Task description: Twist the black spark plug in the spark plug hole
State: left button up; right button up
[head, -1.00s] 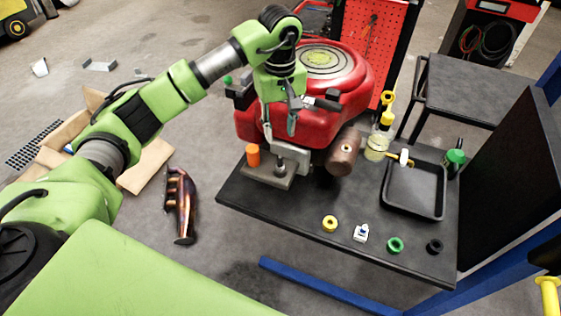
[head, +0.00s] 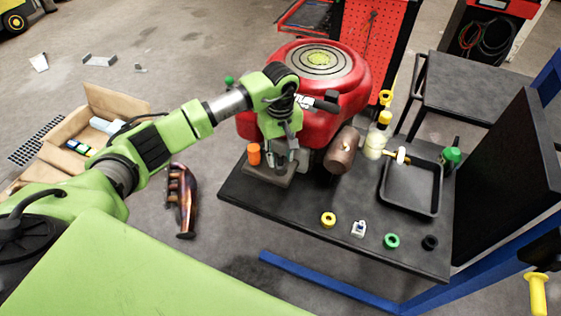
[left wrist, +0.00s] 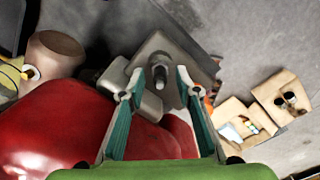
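The black spark plug (head: 279,157) stands upright on a grey metal block (head: 262,172) at the front of the red engine (head: 318,85). In the left wrist view the dark post of the plug (left wrist: 160,74) shows between the fingertips. My left gripper (head: 286,160) points down over the block, with its fingers on either side of the plug. The fingers are apart, and I cannot see clear contact with the plug. The hole under the plug is hidden. My right gripper is not in view.
An orange cylinder (head: 254,154) stands on the block, left of the fingers. A brown canister (head: 341,150) sits close on the right. A black tray (head: 411,211) and several small coloured parts lie on the dark table (head: 300,205).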

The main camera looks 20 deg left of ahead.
pick_arm(q)
grip_shut()
jog(key=shift+n+b, duration=0.3)
jog(key=shift+n, duration=1.1)
jog(key=shift+n+b, duration=0.35)
jog(key=shift+n, duration=1.05)
